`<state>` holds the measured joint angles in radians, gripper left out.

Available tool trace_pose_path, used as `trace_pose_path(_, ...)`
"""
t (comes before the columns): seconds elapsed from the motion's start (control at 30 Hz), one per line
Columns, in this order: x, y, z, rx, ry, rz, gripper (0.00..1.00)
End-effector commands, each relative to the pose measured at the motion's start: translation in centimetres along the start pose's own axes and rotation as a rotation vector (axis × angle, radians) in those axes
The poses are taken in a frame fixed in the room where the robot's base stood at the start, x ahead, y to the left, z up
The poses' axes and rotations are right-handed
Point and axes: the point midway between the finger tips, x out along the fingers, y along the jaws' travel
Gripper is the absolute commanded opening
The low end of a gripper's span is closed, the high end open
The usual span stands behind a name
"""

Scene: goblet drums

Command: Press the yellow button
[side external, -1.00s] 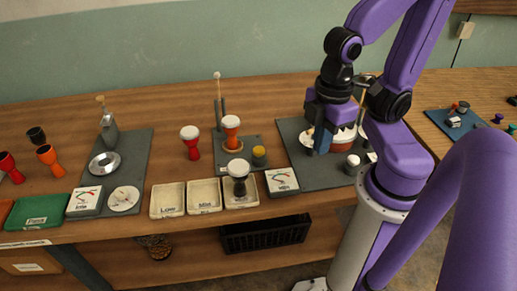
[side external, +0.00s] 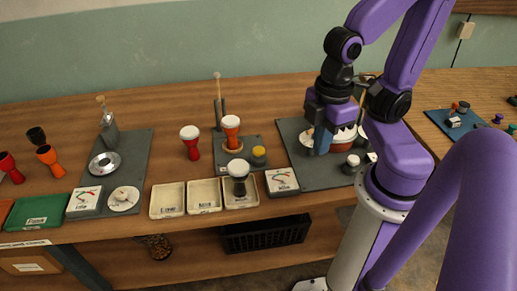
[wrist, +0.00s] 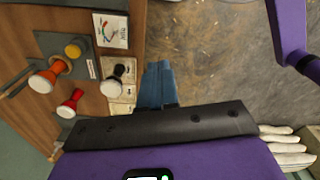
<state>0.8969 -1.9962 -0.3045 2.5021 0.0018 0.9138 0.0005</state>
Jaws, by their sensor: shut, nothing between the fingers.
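The yellow button (side external: 258,152) is a small yellow cap on a dark base. It sits at the right of a grey plate (side external: 226,167), beside an orange drum (side external: 231,134) standing upright on a round stand. In the wrist view the yellow button (wrist: 73,51) is at the upper left, between the orange drum and a card with a dial. My gripper (side external: 321,146) has blue fingers and is shut and empty. It is to the right of the yellow button in the side view, in front of the larger right-hand plate. Its closed fingers (wrist: 157,82) show in the wrist view, apart from the button.
A red drum (side external: 191,143) stands left of the grey plate. A black drum (side external: 239,178) stands in the rightmost of three pale trays.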

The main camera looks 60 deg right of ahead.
Motion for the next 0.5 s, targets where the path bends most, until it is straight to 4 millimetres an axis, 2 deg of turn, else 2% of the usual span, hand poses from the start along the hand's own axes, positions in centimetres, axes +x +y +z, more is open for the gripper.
trace_pose_path(0.5, 0.11, 0.32, -0.22, 0.011, -0.007, -0.009, 0.0)
